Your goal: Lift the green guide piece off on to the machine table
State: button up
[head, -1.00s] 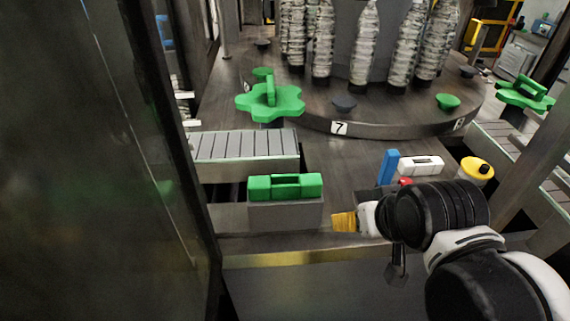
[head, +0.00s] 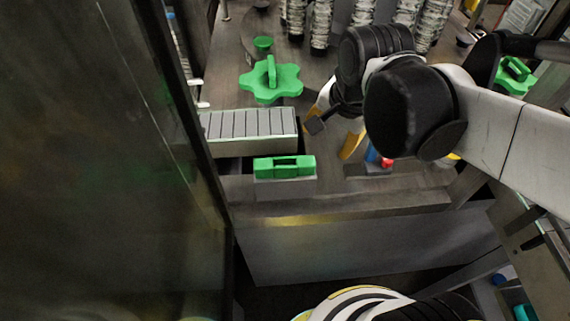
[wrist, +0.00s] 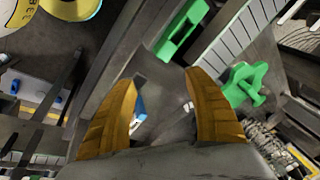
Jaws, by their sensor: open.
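The green guide piece (head: 285,167) is a block with a raised bar handle. It sits on a grey block (head: 286,187) at the front edge of the machine table (head: 350,205). It also shows at the top of the wrist view (wrist: 180,30), beyond the fingertips. My gripper (wrist: 163,76) has two yellow fingers standing apart, with nothing held between them. In the head view my gripper (head: 333,128) is right of the guide piece and further back, apart from it; my arm partly hides it.
A green star wheel (head: 270,80) stands behind the slatted conveyor (head: 250,128). Bottles (head: 320,25) stand on the turntable at the back. A blue piece (head: 371,153) and a red piece (head: 387,162) lie right of my gripper. A dark panel (head: 110,170) fills the left.

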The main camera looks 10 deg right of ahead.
jog(key=w+a+f+m+g, duration=0.3)
jog(key=w+a+f+m, duration=0.15)
jog(key=a+m, duration=0.3)
jog(key=m, duration=0.2)
send_over(285, 165)
jog(key=shift+g+h, duration=0.3)
jog(key=shift+g, duration=0.1)
jog(key=f, duration=0.4)
jog(key=f+b, duration=0.1)
jog(key=f, duration=0.1)
jog(key=shift+s+d+f, duration=0.2)
jog(key=shift+s+d, duration=0.1)
jog(key=shift+s, duration=0.05)
jog(key=f, duration=0.5)
jog(key=shift+w+a+b, duration=0.3)
jog(key=shift+a+b, duration=0.05)
grip_shut()
